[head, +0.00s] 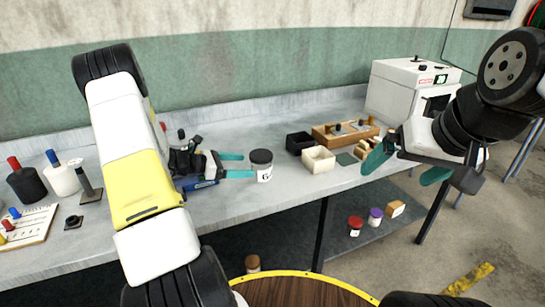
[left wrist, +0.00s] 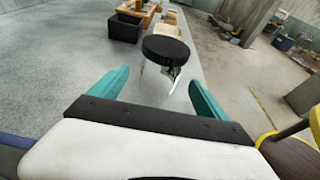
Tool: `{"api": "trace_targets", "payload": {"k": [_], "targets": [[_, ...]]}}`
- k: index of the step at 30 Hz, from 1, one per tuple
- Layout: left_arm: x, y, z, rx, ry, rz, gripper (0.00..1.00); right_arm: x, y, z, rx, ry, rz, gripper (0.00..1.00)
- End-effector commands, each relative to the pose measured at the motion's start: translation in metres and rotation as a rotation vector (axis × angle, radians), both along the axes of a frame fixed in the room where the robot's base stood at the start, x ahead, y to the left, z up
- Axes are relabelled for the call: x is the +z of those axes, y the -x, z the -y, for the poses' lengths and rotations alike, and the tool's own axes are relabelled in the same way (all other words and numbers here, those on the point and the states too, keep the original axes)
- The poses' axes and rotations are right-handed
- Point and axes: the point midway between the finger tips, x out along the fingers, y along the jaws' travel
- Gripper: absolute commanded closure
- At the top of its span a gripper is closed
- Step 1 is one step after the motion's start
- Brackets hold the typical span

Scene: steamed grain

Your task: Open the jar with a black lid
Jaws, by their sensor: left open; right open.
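The jar with a black lid (head: 262,166) stands upright on the grey table, its body whitish with a label and its lid on top. The jar's black lid also shows in the left wrist view (left wrist: 166,49), just ahead of the fingers. My left gripper (head: 238,166) is open, its teal fingers pointing at the jar from the left; the fingertips are close to it, and whether they touch cannot be told. In the left wrist view the jar lies beyond and between the fingertips. My right gripper (head: 402,168) is open and empty, above the table's right front edge.
A black box (head: 300,143), a cream box (head: 318,160) and a wooden block holder (head: 346,133) stand right of the jar. A white machine (head: 408,90) is at the back right. Bottles (head: 27,182) stand at the left. Small jars (head: 355,226) sit below the table.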

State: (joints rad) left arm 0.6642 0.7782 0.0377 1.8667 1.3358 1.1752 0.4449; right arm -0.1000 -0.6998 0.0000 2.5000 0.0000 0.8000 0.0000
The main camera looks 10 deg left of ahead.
Motion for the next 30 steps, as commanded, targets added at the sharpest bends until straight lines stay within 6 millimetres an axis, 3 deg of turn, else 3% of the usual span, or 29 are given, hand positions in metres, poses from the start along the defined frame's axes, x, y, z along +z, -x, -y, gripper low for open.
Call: {"api": "trace_targets", "payload": {"k": [18, 26, 30], "targets": [[-0.016, -0.038, 0.06, -0.005, 0.0, 0.0, 0.14, 0.0, 0.0, 0.0, 0.0, 0.0, 0.0, 0.04], [-0.017, -0.041, 0.062, -0.002, 0.0, 0.0, 0.14, 0.0, 0.0, 0.0, 0.0, 0.0, 0.0, 0.04], [-0.017, -0.041, 0.062, -0.002, 0.0, 0.0, 0.41, 0.0, 0.0, 0.0, 0.0, 0.0, 0.0, 0.04]]}}
